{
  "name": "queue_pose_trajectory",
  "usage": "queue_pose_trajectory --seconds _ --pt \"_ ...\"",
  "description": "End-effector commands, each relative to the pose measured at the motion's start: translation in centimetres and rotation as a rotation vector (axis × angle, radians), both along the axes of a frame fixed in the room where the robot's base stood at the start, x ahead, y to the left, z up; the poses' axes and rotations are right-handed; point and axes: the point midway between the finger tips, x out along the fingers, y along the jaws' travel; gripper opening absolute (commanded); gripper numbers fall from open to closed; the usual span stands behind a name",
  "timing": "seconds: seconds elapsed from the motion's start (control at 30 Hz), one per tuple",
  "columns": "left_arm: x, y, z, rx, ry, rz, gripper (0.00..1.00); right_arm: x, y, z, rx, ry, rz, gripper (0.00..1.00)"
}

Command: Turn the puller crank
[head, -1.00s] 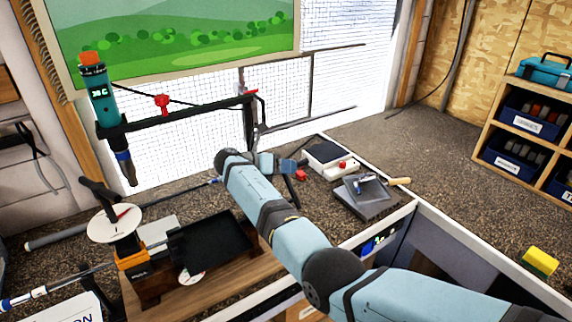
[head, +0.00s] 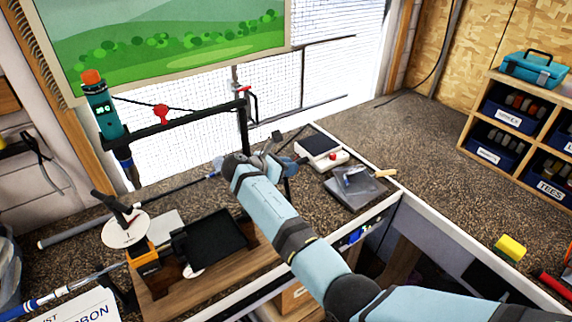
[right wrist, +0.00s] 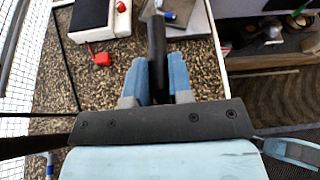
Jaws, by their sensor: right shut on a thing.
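My right gripper (head: 287,160) is at the back edge of the bench, in front of the mesh net. In the right wrist view its blue fingers (right wrist: 157,75) are shut on a black, rod-like handle (right wrist: 157,40), which stands upright between them. In the head view the gripper mostly hides this handle, so I cannot tell what it joins to. A black puller-like stand (head: 243,130) with a red-tipped lever (head: 244,90) rises just left of the gripper. My left gripper is not in view.
A white scale (head: 318,146) and a grey tray (head: 355,188) lie right of the gripper. A dial device (head: 125,229) stands front left. A red piece (right wrist: 103,59) lies on the bench.

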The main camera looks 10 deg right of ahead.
Motion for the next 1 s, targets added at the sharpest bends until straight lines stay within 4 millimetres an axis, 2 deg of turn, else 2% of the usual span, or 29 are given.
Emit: queue_pose_trajectory --seconds 0.47,0.5,0.6,1.0 --pt "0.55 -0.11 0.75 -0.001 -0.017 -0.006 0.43 -0.13 -0.15 -0.03 0.005 -0.016 -0.001 0.0" --pt "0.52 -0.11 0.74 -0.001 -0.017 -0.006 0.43 -0.12 -0.15 -0.03 0.005 -0.016 -0.001 0.27" --pt "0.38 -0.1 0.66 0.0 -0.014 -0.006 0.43 -0.12 -0.14 -0.01 0.004 -0.015 -0.001 0.45" --pt "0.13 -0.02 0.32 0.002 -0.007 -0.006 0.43 0.02 -0.16 0.18 0.005 -0.016 0.0 0.45"
